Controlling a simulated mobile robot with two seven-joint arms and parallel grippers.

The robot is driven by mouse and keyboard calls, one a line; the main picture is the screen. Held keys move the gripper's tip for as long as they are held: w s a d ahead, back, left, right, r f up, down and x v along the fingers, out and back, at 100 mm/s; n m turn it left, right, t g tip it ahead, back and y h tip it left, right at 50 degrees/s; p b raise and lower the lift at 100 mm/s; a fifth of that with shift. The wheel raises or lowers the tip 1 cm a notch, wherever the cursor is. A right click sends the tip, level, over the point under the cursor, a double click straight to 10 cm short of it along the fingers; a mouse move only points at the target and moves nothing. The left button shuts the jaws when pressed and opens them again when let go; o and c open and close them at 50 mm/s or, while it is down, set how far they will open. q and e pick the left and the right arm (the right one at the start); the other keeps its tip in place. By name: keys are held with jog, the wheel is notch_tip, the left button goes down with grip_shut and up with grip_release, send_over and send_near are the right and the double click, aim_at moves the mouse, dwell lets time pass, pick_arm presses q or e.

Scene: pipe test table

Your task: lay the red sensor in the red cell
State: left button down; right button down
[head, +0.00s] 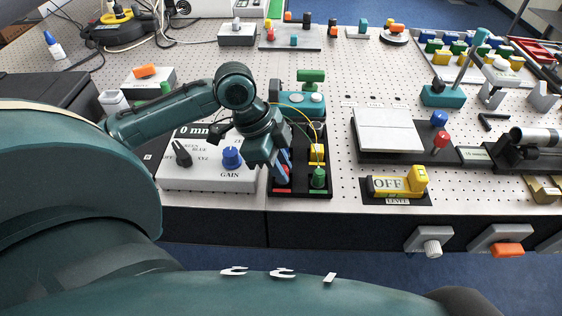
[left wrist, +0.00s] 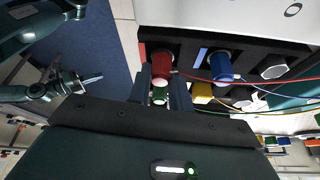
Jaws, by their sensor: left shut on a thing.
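My left gripper (head: 282,174) is shut and points down over the front left of the black sensor tray (head: 300,193). The red sensor (left wrist: 161,64) shows between its fingers in the left wrist view, by the tray's edge. The red cell (head: 281,194) shows at the tray's front left, just under the fingertips. The fingers partly hide the sensor and cell, so I cannot tell whether the sensor touches the cell floor. A part that looks like my right gripper (left wrist: 62,82) is small at the left of the wrist view; its jaws are unclear.
A green sensor (head: 318,178) and a yellow one (head: 316,152) stand in the tray's right column. A blue sensor (left wrist: 221,66) is beside the red one. The GAIN box (head: 205,175) adjoins the tray on the left. A thin yellow cable (head: 312,123) arches above the tray.

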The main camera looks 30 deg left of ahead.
pick_arm(q)
jog(key=shift+f, duration=0.4)
dwell(0.5)
jog(key=c, duration=1.2)
grip_release()
jog(key=shift+r, duration=0.1)
jog(key=shift+a+r, duration=0.15)
jog(key=shift+r, duration=0.1)
jog(key=v, duration=1.2)
jog(key=shift+r, duration=0.2)
jog(key=shift+s, duration=0.1)
